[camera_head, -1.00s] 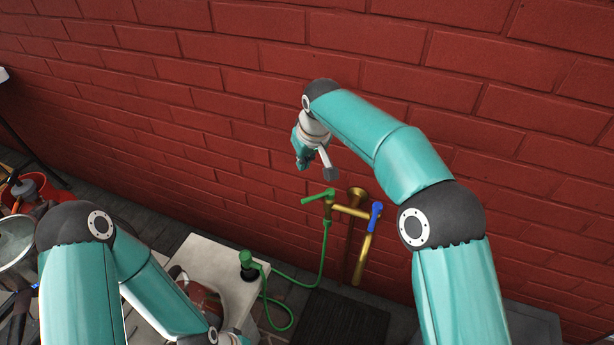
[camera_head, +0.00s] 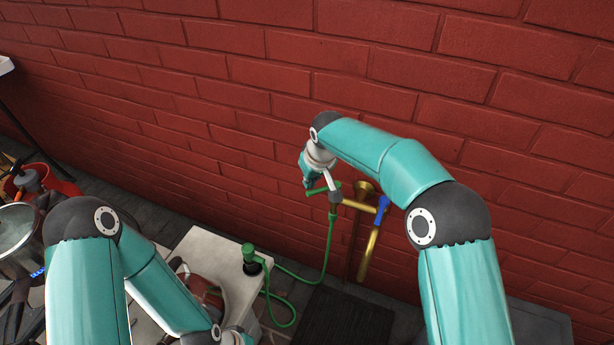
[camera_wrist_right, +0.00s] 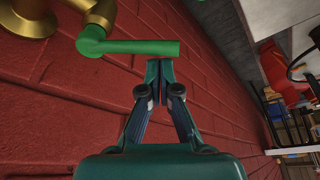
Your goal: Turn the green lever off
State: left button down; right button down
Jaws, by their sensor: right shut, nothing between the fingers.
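The green lever (camera_head: 322,189) sits on the left end of the brass tap (camera_head: 357,206) on the brick wall. In the right wrist view the lever (camera_wrist_right: 140,47) points right from its hub, roughly across the picture. My right gripper (camera_head: 309,184) is shut and empty, close beside the lever. In the right wrist view its fingertips (camera_wrist_right: 160,64) are together just below the lever's free end; I cannot tell whether they touch it. In the head view my wrist partly covers the lever. My left gripper is out of view; only its arm shows at lower left.
A blue lever (camera_head: 382,208) is on the tap's right side. A dark mat (camera_head: 345,318) lies below. The red brick wall (camera_head: 230,110) stands behind.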

jog(key=shift+s+d, duration=0.1)
jog(key=shift+s, duration=0.15)
jog(key=shift+s+n, duration=0.1)
jog(key=shift+n, duration=0.2)
